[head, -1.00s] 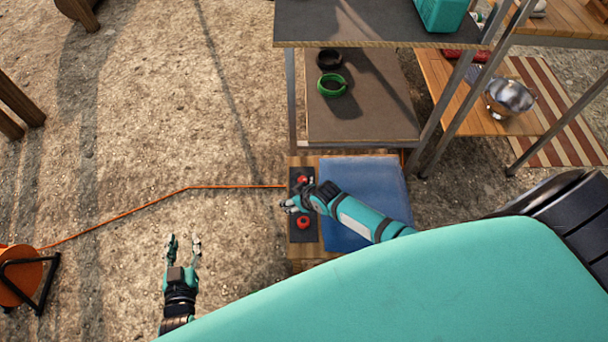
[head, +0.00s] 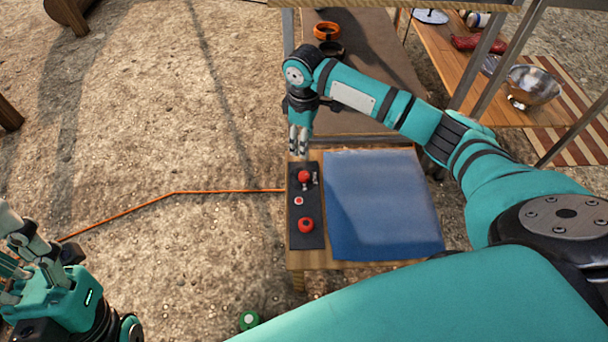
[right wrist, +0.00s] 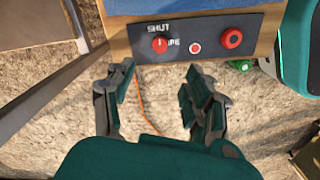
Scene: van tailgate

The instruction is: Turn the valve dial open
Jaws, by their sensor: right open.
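The valve dial (head: 304,176) is a red round knob at the far end of a dark panel (head: 313,240). In the right wrist view the dial (right wrist: 160,45) has a white mark pointing towards the word SHUT; a partly covered label, of which "PE" shows, is beside it. My right gripper (head: 300,150) hangs fingers-down just beyond the dial in the head view. Its jaws (right wrist: 158,82) are open and empty, apart from the dial. My left gripper (head: 14,262) is at the lower left, partly cut off, far from the panel; its jaw state is unclear.
A small red button (head: 298,201) and a larger red knob (head: 305,225) share the panel. A blue mat (head: 385,210) lies beside it. A shelf (head: 370,60) with dark and orange rings stands behind. An orange cable (head: 230,190) reaches the panel from the left.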

